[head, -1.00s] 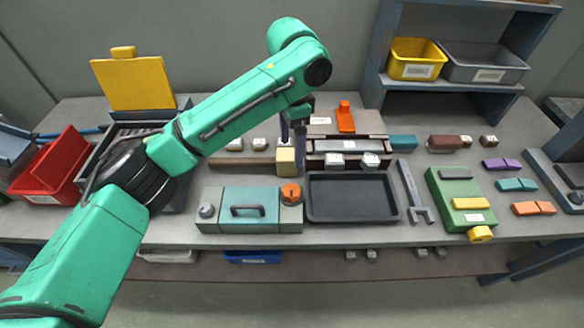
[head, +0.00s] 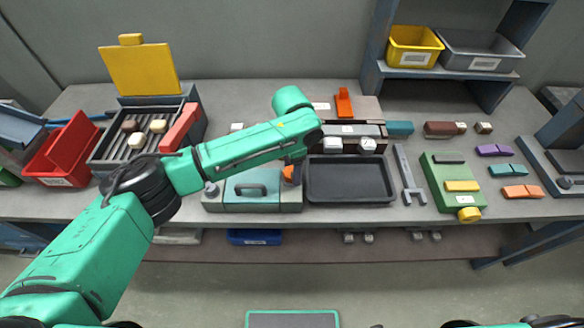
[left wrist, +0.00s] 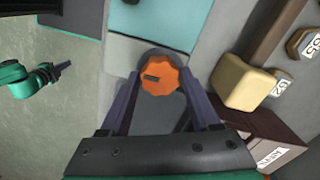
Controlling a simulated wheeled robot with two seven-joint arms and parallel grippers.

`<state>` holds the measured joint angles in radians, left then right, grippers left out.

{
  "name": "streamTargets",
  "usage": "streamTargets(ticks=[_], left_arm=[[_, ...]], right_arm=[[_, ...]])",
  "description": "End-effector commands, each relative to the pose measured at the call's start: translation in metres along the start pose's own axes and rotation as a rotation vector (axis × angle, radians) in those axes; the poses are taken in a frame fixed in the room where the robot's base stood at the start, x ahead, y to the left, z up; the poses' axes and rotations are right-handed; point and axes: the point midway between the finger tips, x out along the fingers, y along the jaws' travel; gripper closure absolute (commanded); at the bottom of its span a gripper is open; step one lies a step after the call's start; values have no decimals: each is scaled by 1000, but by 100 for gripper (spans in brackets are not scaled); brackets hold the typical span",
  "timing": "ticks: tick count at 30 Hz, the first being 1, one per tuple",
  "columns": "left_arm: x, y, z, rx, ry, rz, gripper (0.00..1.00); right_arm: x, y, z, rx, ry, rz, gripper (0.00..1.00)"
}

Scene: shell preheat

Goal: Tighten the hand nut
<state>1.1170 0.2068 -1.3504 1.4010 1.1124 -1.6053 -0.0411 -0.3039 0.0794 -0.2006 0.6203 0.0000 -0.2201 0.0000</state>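The hand nut is an orange lobed knob (left wrist: 160,76) on the grey right end of a box with a teal lid (head: 252,186). In the head view the nut (head: 288,173) is partly hidden by my left gripper (head: 295,163). My left gripper (left wrist: 161,80) is over the nut, its two dark fingers apart, one on each side of it. Gaps show between the fingers and the nut; I cannot tell how far down the fingertips reach. My right gripper (left wrist: 62,68) shows small at the left of the wrist view; its finger state is unclear.
A cream block (left wrist: 240,82) stands close beside the right finger. A black tray (head: 350,180) lies right of the box, then a wrench (head: 408,175) and a green unit (head: 448,185). A slotted heater with a yellow lid (head: 140,68) stands at the left.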

Motion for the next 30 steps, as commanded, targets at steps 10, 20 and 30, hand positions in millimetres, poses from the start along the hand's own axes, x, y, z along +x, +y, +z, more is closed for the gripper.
streamTargets(ticks=[10, 20, 30], left_arm=[[-1, 0, 0, 7, 0, 0, 100], [-3, 0, 0, 127, -1, 2, 100], [-4, 0, 0, 415, 1, 2, 100]], right_arm=[[-1, 2, 0, 0, -1, 2, 100], [-11, 2, -3, 0, 2, 3, 100], [-28, 3, -5, 0, 3, 3, 100]])
